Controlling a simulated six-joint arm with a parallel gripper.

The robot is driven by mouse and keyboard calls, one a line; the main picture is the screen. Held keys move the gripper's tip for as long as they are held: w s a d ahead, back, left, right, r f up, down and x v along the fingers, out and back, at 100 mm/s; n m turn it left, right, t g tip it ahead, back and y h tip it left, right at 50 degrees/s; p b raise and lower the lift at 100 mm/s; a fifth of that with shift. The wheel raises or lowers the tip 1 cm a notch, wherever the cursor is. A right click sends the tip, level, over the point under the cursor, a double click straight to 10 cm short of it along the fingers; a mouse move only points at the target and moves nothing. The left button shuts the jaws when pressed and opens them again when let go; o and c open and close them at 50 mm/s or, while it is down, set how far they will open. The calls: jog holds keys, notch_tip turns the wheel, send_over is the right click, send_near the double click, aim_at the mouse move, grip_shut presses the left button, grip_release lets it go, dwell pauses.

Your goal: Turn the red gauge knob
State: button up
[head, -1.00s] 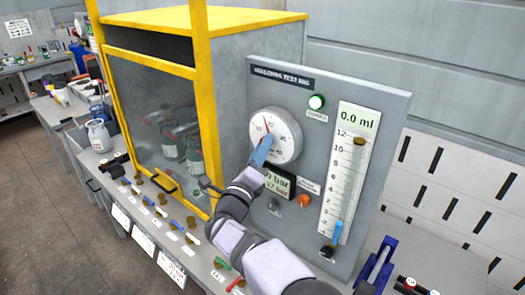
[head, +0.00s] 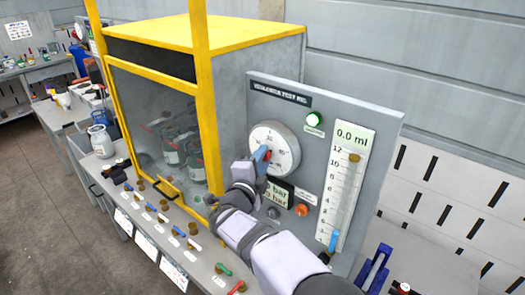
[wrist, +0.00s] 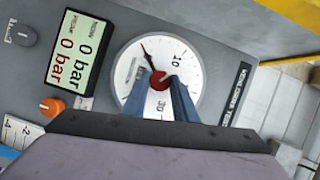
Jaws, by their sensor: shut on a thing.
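The red knob (wrist: 160,81) sits at the centre of a round white gauge (wrist: 193,82) with a black needle. The needle points to the upper left in the wrist view. My gripper (wrist: 161,87) has its two blue fingers on either side of the knob, shut on it. In the head view the gauge (head: 287,144) is on a grey panel, and my gripper (head: 262,155) reaches it from below and covers its left part. A little red of the knob shows at the fingertips there.
The display (wrist: 74,65) beside the gauge reads 0 bar on both lines. An orange knob (head: 301,210), a green lamp (head: 314,119) and a scale reading 0.0 ml (head: 343,180) share the panel. A yellow-framed cabinet (head: 204,100) stands close on the left.

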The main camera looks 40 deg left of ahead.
jog(key=shift+n+g+p, duration=0.3)
jog(key=shift+n+p, duration=0.2)
jog(key=shift+p, duration=0.1)
jog(key=o, duration=1)
jog(key=shift+o, duration=0.2)
jog(key=b+v, duration=0.4)
jog(key=v, duration=0.3)
jog(key=shift+s, duration=0.2)
